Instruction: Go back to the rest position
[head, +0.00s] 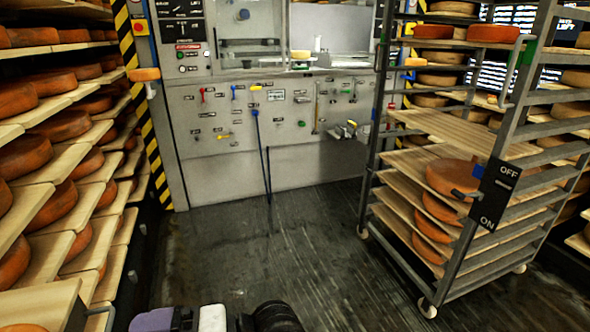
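No gripper fingers of mine show in the head view. A purple, white and black shape is cut off by the bottom edge, and I cannot tell whether a gripper belongs to it. Orange cheese wheels (61,126) fill the wooden shelves on the left. A metal rack (462,235) on wheels stands at the right, with a stack of orange cheese wheels (452,177) on its boards.
A grey machine panel (330,167) with coloured levers stands at the back. A yellow-black striped post (142,112) stands left of it. An ON/OFF sign (495,193) hangs on the rack. The dark floor (270,245) between shelves and rack is clear.

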